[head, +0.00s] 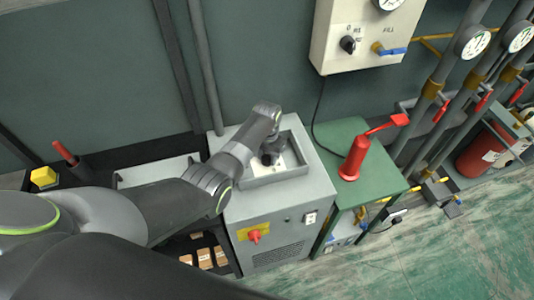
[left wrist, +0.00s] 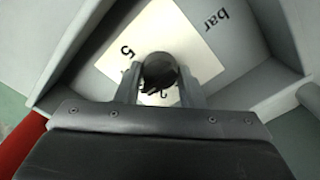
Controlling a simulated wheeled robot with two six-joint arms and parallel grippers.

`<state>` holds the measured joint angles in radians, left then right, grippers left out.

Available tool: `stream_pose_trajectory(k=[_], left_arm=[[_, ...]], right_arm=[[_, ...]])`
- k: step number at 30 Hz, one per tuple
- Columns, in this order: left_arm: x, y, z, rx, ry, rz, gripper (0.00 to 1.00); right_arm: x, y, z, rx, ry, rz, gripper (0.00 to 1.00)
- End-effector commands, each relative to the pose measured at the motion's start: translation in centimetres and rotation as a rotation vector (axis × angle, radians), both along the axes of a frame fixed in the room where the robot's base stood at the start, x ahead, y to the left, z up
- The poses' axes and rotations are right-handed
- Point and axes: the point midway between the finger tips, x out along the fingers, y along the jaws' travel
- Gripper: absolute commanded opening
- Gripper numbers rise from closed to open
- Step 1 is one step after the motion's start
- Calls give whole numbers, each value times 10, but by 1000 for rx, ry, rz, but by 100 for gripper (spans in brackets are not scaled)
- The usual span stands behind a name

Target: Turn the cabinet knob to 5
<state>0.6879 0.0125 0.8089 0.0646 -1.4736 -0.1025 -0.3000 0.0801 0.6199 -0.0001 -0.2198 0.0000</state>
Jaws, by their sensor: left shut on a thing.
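The grey cabinet (head: 237,212) stands in the middle of the head view, with a recessed panel in its top. My left arm reaches over it from the left, and my left gripper (head: 268,158) points down into the recess. In the left wrist view, the left gripper (left wrist: 160,88) has a finger on each side of the black round knob (left wrist: 160,70) and is shut on it. I cannot tell exactly where the knob points. My right gripper is not in view.
Raised walls border the recess. A green table (head: 345,135) with a red pump-like tool (head: 354,160) stands to the right. Pipes and gauges stand at far right.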

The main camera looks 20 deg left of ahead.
Motion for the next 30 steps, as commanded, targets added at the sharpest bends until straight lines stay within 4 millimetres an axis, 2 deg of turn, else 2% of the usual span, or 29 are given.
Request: stream_pose_trajectory(k=[3, 12, 30], left_arm=[[0, 0, 4, 0, 1, -107, 12], [0, 0, 3, 0, 0, -392, 12], [1, 0, 2, 0, -2, -936, 12]], right_arm=[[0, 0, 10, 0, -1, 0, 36], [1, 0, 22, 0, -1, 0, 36], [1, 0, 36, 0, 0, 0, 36]])
